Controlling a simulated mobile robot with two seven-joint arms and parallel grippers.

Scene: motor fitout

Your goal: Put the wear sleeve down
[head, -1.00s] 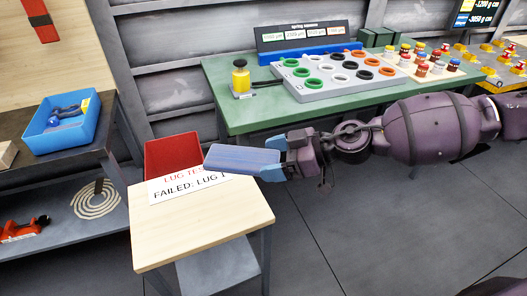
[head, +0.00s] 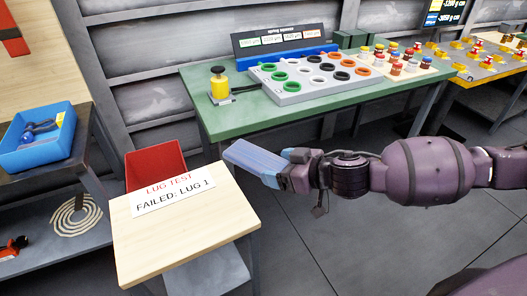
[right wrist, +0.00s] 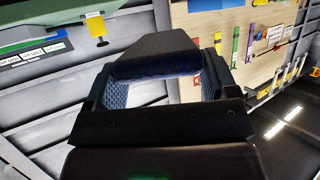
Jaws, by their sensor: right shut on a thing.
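My right gripper (head: 287,168) is shut on a blue, slab-like piece, the wear sleeve (head: 255,160). The sleeve sticks out to the left of the light blue fingertips, tilted a little in the picture. It is held in the air by the back right corner of the small wooden-topped table (head: 190,240), in front of the green bench. In the right wrist view, the sleeve shows as a dark block (right wrist: 155,55) between the two fingers. My left gripper is not in view.
The green bench (head: 225,125) holds a yellow plunger (head: 220,88) and a grey tray of rings (head: 300,95). A blue bin (head: 35,150) is at left.

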